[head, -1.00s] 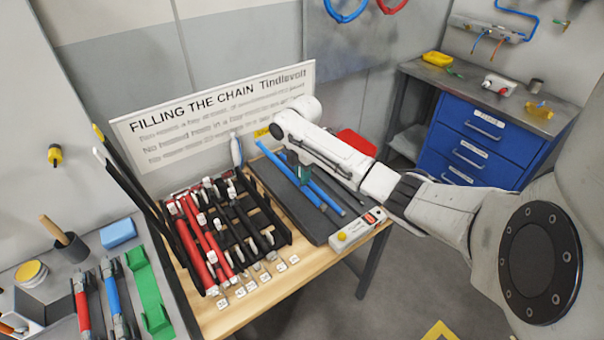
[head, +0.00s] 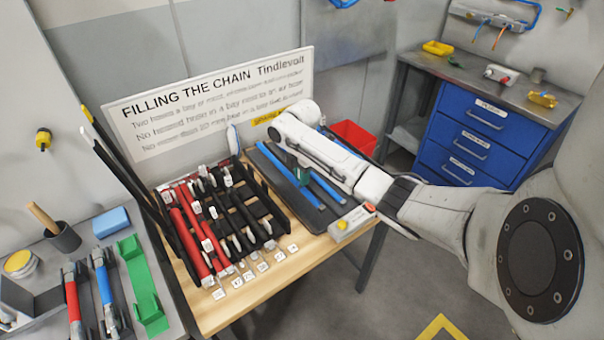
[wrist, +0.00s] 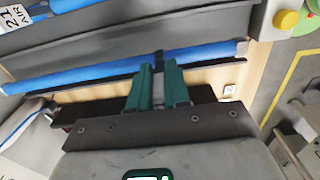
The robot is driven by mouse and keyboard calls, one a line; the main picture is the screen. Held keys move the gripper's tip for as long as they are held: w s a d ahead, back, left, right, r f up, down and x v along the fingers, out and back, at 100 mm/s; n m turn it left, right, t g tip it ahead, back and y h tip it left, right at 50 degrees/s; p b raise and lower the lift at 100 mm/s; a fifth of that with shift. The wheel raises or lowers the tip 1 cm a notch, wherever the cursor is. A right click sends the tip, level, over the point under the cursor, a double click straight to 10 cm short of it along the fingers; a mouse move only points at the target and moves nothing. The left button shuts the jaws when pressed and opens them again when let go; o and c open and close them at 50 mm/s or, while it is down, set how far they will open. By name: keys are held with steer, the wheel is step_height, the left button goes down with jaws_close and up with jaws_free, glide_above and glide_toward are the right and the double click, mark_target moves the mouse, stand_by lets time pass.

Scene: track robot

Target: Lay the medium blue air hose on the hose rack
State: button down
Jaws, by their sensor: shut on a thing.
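Two blue hoses lie along the dark tray (head: 277,188) on the right of the wooden table. My gripper (wrist: 158,75) has green fingers shut on the blue hose nearer the rack (wrist: 75,78), which shows left of the fingers in the head view (head: 272,160). I cannot tell whether it is clear of the tray. The black hose rack (head: 275,208) stands left of the tray and holds red hoses (head: 190,232) and dark ones. My arm hides part of the tray.
A control box (head: 352,222) with a yellow button sits at the tray's front right end. White number tags (head: 262,257) line the rack's front. A sign board (head: 215,110) stands behind. A red bin (head: 354,137) and blue drawer cabinet (head: 475,140) are beyond my arm.

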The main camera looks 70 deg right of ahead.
steer(key=shift+f+b, duration=0.7)
steer(key=shift+f, duration=0.9)
steer(key=c, duration=1)
jaws_free()
step_height(320, 180, up, 11)
steer(key=shift+f+b, duration=0.1)
steer(key=shift+b, duration=0.4)
